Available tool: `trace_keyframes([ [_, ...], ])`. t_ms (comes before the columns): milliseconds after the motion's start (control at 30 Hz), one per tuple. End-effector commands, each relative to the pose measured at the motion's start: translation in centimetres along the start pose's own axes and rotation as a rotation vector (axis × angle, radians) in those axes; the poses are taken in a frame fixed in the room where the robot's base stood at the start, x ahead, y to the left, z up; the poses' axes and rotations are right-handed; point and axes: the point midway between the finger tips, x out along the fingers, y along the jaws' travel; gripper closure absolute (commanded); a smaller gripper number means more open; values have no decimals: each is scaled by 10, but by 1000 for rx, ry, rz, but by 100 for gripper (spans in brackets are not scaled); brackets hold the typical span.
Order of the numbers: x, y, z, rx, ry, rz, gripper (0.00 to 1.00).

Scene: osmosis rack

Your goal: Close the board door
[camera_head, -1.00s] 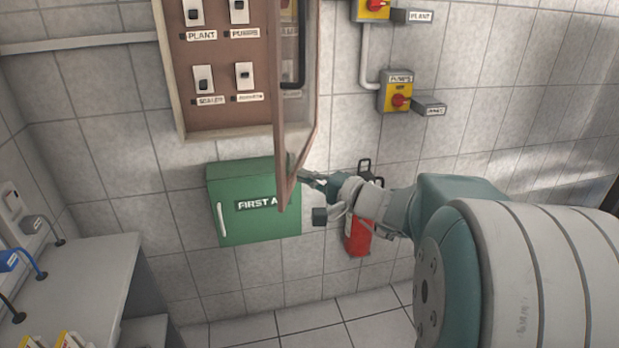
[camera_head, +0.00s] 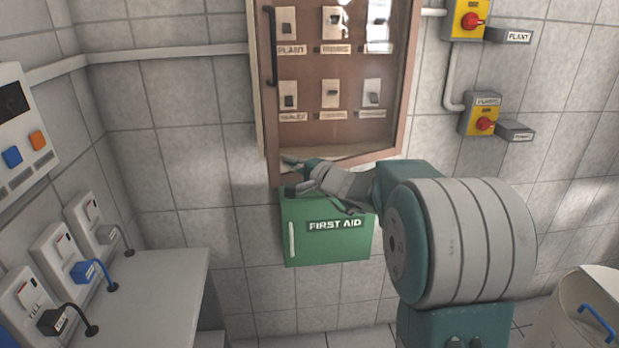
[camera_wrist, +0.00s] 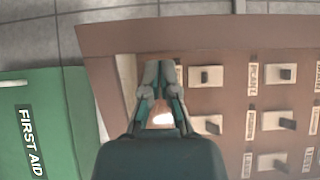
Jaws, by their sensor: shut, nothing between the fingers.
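The board door (camera_head: 340,168) is a brown frame with a clear pane, with its black handle (camera_head: 271,45) at the left. It lies across most of the switch board and looks slightly ajar, its lower left corner standing out from the cabinet edge (camera_head: 256,110). My gripper (camera_head: 290,163) is at that lower left corner, shut and empty, in front of the door. In the wrist view the fingers (camera_wrist: 162,70) overlap the door's brown rail (camera_wrist: 180,38); whether they touch it I cannot tell.
A green first aid box (camera_head: 330,245) hangs just below the door, under my arm. Yellow switches with red knobs (camera_head: 482,122) are on the wall at right. A grey counter (camera_head: 160,290) stands at lower left, and a pale bin (camera_head: 575,320) at lower right.

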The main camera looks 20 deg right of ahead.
Motion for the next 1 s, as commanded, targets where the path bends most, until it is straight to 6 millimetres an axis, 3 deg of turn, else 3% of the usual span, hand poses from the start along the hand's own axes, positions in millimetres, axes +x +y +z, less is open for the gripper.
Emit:
trace_keyframes([
  [33,18,1,0,-2,-6,1,100],
  [200,63,0,-10,-6,41,3,100],
  [400,97,0,-35,-3,157,1,100],
  [633,119,0,-55,0,237,0,100],
  [1000,134,1,-63,-1,277,2,100],
])
